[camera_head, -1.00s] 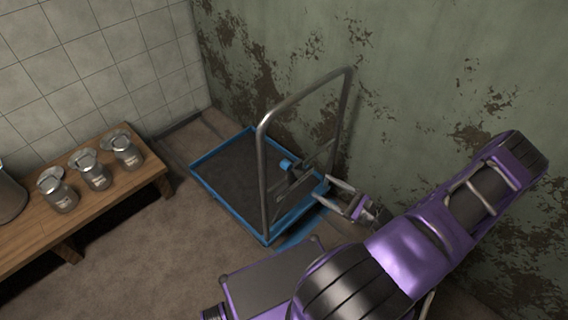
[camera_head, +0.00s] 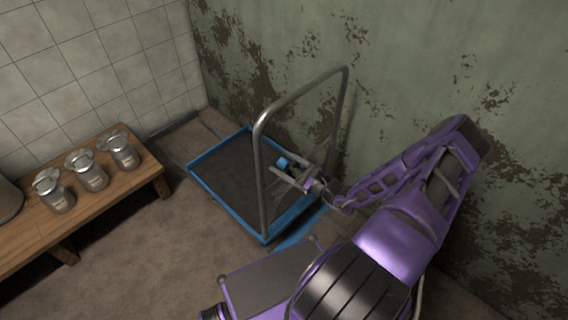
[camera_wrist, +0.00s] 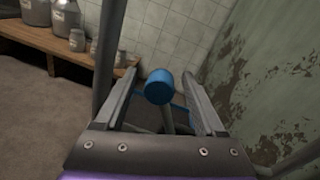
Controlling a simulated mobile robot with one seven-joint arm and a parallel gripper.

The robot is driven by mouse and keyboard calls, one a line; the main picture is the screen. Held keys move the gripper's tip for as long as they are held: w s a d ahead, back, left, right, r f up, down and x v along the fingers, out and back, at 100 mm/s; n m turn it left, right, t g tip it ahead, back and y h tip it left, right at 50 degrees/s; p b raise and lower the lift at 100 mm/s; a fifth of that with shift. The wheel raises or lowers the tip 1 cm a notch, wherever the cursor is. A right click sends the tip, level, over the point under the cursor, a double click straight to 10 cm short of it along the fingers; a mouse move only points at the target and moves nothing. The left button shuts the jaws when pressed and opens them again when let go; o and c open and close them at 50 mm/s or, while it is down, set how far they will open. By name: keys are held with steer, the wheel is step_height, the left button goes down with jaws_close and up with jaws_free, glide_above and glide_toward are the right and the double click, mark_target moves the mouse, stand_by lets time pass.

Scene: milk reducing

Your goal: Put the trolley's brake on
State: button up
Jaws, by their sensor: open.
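The trolley (camera_head: 203,183) has a flat bed with a blue rim and a tall grey push-handle frame (camera_head: 263,170). A blue knob (camera_head: 283,163), apparently the end of the brake lever, shows inside the handle frame. In the wrist view the blue knob (camera_wrist: 159,86) sits on a grey stem, centred between my fingers. My gripper (camera_head: 279,175) is open, with a finger on each side of the knob in the picture. In the wrist view my gripper (camera_wrist: 162,92) shows clear gaps on both sides. Whether the knob lies at fingertip depth is hard to tell.
A wooden bench (camera_head: 92,212) with several metal milk cans (camera_head: 124,150) stands at the left. A stained green wall (camera_head: 420,75) rises close behind the trolley and my arm. The floor (camera_head: 130,262) between bench and trolley is clear.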

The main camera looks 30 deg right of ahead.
steer(key=shift+c, duration=0.4)
jaws_close()
stand_by(0.9)
